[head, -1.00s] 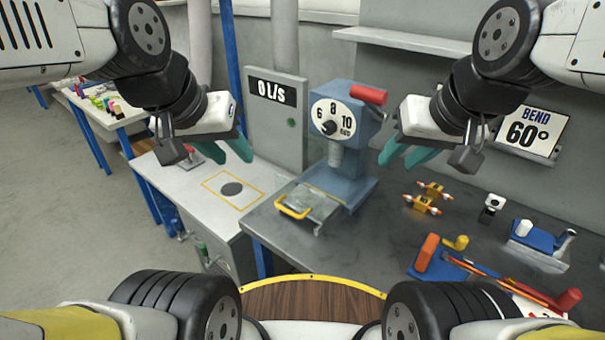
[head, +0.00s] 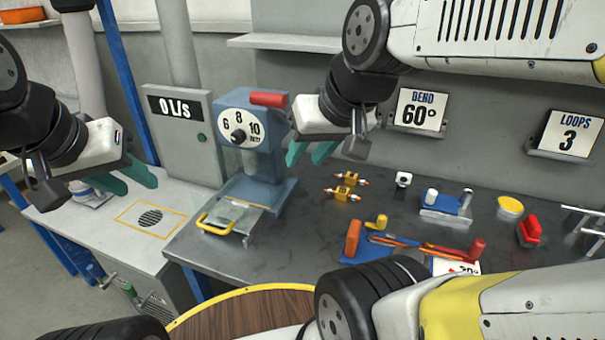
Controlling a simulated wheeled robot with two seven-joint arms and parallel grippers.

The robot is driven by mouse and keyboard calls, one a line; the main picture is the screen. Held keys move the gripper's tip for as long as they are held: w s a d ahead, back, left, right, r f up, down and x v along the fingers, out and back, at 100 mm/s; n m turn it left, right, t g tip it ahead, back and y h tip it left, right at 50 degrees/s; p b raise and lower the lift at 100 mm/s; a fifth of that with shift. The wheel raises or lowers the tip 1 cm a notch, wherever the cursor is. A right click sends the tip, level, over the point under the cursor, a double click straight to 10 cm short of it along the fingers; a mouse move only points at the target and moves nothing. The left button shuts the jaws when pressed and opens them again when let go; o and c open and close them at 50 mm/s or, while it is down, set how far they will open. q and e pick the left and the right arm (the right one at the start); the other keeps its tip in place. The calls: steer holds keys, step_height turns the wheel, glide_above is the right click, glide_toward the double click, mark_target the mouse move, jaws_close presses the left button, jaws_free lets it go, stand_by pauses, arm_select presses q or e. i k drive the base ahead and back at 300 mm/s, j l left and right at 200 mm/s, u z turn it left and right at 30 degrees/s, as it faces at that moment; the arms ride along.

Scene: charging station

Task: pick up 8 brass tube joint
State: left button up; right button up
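Two small brass-yellow fittings with pale, reddish-tipped ends, which look like the tube joints, lie close together on the dark grey bench. One is farther back (head: 347,178), the other slightly nearer (head: 342,194). Any size marking on them is too small to read. My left gripper (head: 138,187) hangs at the left, over the white cabinet side, its teal fingers apart and empty. My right gripper (head: 304,163) is above the bench, left of the joints and in front of the blue press's right side in the picture. Its teal fingers are apart and empty.
A blue press (head: 250,137) with a 6-8-10 dial and yellow-handled tray stands left of the joints. A blue bending tool with orange and red handles (head: 405,243) lies nearer. Behind are a small white-topped block (head: 403,179) and wall signs (head: 421,110). Bare bench (head: 290,235) lies in front.

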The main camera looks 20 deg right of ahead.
mark_target(350, 179)
steer(key=j+z, duration=0.45)
steer(key=i+j+z, duration=0.25)
steer(key=j, duration=0.3)
steer(key=i, duration=0.1)
